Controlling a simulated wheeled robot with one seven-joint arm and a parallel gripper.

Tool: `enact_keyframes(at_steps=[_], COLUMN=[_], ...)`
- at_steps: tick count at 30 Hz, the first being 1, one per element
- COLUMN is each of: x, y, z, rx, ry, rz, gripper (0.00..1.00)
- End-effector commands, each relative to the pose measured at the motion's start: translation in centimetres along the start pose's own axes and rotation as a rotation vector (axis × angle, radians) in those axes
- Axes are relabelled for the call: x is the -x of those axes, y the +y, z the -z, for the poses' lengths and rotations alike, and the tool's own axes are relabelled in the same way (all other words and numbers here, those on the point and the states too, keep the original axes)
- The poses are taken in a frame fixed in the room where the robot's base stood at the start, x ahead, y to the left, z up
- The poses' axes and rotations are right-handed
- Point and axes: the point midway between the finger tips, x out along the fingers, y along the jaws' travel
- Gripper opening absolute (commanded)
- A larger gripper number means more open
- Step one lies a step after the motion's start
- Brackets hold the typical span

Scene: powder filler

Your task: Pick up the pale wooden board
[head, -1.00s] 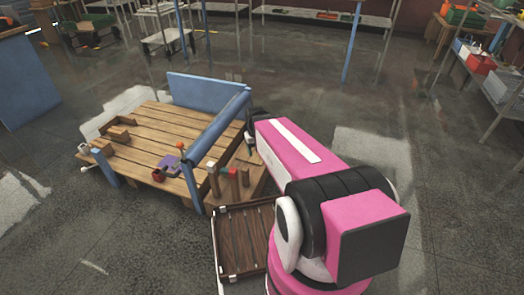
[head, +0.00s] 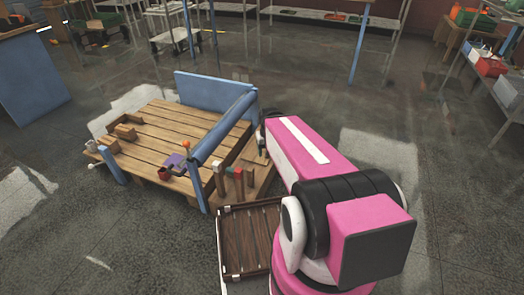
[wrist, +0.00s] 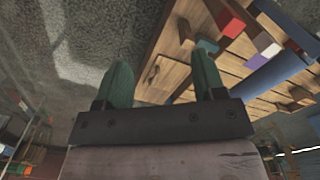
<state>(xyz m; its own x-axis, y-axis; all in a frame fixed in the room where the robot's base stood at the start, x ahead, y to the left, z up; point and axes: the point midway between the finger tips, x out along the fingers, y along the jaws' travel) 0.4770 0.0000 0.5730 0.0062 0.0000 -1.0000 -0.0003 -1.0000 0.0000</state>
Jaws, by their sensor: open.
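I cannot single out the pale wooden board with certainty. A light wooden surface (wrist: 165,70) lies beyond my fingers in the wrist view, at the near side of the wooden workbench (head: 160,135). My gripper (wrist: 161,63) has two green fingers spread apart with nothing between them. The left finger shows against the floor, the right against the wood. I cannot tell the gap to the wood. In the head view my pink arm hides most of the gripper, at the bench's right side. A pale grained surface at the wrist view's bottom edge may be part of my wrist.
Blue rails (head: 222,130) edge the bench. Upright blocks with red (wrist: 232,24) and teal (wrist: 208,45) ends stand near the gripper. A dark slatted tray (head: 248,240) lies below the bench. Shelves (head: 490,85) stand at right; the floor between is open.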

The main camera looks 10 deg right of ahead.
Motion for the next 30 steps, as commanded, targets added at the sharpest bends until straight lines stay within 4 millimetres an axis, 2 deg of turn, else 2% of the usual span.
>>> enact_keyframes(at_steps=[6,7,9,14,17,23,26,30], x=[0.0,0.0,-0.2,-2.3,-4.9,-10.9,-14.0,-18.2], y=[0.0,0.0,0.0,-0.4,-0.8,-1.2,-0.8,0.8], z=[0.0,0.0,0.2,2.2,4.7,10.6,13.8,18.2], rx=[0.0,0.0,-0.011,-0.173,-0.392,-0.965,-1.268,-1.677], ry=[0.0,0.0,-0.002,-0.028,-0.074,-0.259,-0.401,-0.657], rz=[0.0,0.0,0.006,0.092,0.203,0.47,0.601,0.769], gripper=[0.64,0.57,0.55,0.55,0.55,0.55,0.55,0.55])
